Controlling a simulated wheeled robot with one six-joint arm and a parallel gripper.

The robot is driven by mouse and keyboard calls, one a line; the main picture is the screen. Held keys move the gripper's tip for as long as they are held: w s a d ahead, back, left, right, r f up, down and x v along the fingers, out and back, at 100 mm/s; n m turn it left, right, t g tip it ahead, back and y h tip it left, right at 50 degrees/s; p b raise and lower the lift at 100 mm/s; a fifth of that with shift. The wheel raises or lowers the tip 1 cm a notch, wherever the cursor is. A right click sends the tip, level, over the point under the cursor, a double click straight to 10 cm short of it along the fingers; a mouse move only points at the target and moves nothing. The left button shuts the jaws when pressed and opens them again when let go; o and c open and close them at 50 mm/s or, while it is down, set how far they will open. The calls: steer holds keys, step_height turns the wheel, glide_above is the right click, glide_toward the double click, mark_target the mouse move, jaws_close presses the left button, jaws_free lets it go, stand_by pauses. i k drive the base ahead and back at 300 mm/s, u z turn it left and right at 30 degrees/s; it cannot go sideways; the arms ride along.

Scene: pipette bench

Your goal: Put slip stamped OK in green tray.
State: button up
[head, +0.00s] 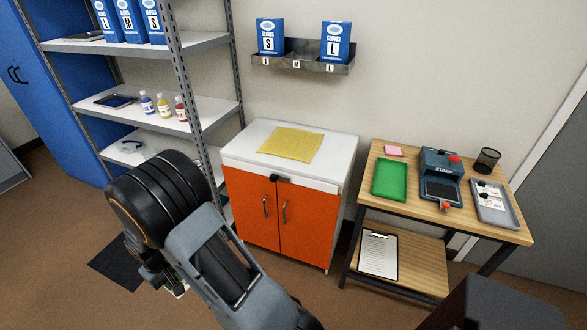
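The green tray (390,179) lies on the wooden table at right and looks empty. To its right stands a blue-grey machine marked STAMP (441,168), with a red knob on top and a small orange-red part at its front. A grey tray (505,213) at the table's right end holds white slips (489,197) with dark marks. I cannot read whether any slip bears OK. My gripper (166,281) is low at left, mostly hidden behind my arm, far from the table. Whether it is open, shut or holding something cannot be told.
A black mesh cup (486,161) and pink notes (394,151) stand at the table's back. A clipboard (379,253) lies on its lower shelf. An orange cabinet (283,218) with a yellow cloth (291,144) stands left of the table. A metal shelf (133,117) is at left.

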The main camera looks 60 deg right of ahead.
mark_target(390, 183)
steer(key=z, duration=2.05)
